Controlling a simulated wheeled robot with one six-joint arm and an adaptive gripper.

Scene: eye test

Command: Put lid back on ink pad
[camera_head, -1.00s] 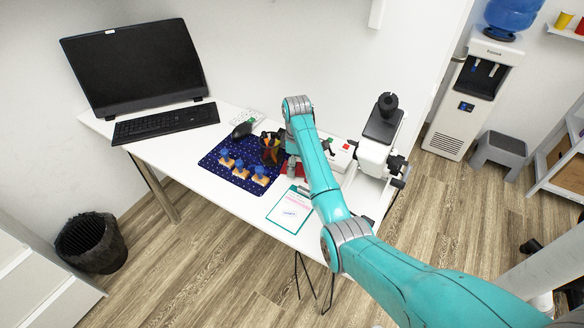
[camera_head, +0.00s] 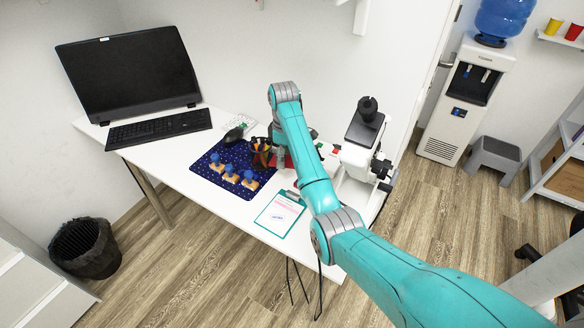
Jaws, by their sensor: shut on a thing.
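My gripper (camera_head: 279,160) points down over the back middle of the desk, partly hidden by my own arm. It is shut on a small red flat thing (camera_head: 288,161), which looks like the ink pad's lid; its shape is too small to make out. I cannot make out the ink pad itself as a separate thing; it may be hidden behind my arm or gripper.
A dark blue mat (camera_head: 207,177) with several wooden stamps (camera_head: 230,176) lies left of my gripper, beside a pen holder (camera_head: 260,150). A clipboard (camera_head: 280,214) lies in front. A microscope (camera_head: 362,145) stands at right. A monitor (camera_head: 130,75) and keyboard (camera_head: 158,129) are at left.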

